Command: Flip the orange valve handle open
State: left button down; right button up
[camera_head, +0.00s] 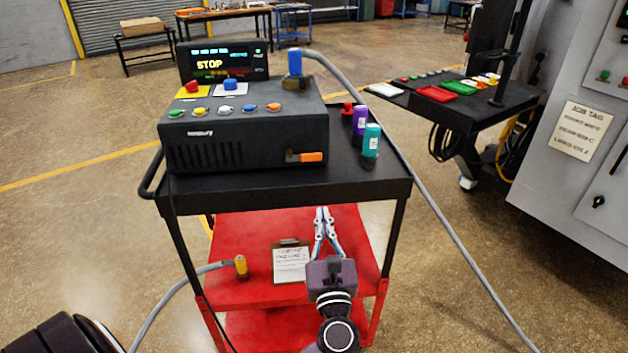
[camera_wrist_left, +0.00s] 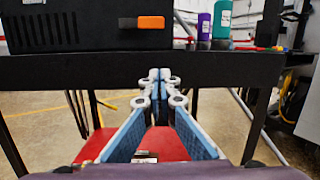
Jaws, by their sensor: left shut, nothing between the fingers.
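The orange valve handle (camera_head: 311,157) lies horizontally on the lower right front of the black control box (camera_head: 245,135). In the left wrist view the handle (camera_wrist_left: 151,22) points right from a dark mount, above the fingertips. My left gripper (camera_head: 322,210) is shut and empty. It stands in front of the cart, below the handle and apart from it. In the left wrist view its blue-padded fingers (camera_wrist_left: 160,75) meet at the tips, in front of the black cart top's edge. My right gripper cannot be made out in either view.
The black cart top (camera_head: 350,182) carries the box, a purple bottle (camera_head: 360,120) and a teal bottle (camera_head: 371,141). A red lower shelf (camera_head: 240,290) holds a clipboard (camera_head: 290,263). A grey hose (camera_head: 420,190) runs down the right side. Open floor lies to the left.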

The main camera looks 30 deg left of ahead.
aim_at(314, 184)
pick_arm(q)
jog(key=r, duration=0.1)
jog(key=s+r+y, duration=0.1)
jog(key=r, duration=0.1)
jog(key=shift+a+r, duration=0.1)
jog(key=shift+a, duration=0.1)
jog(key=p+x, duration=0.2)
jog(key=x, duration=0.7)
jog(key=shift+r+p, duration=0.1)
jog(key=shift+p, duration=0.2)
jog(key=shift+w+a, duration=0.35)
jog(key=shift+w, duration=0.1)
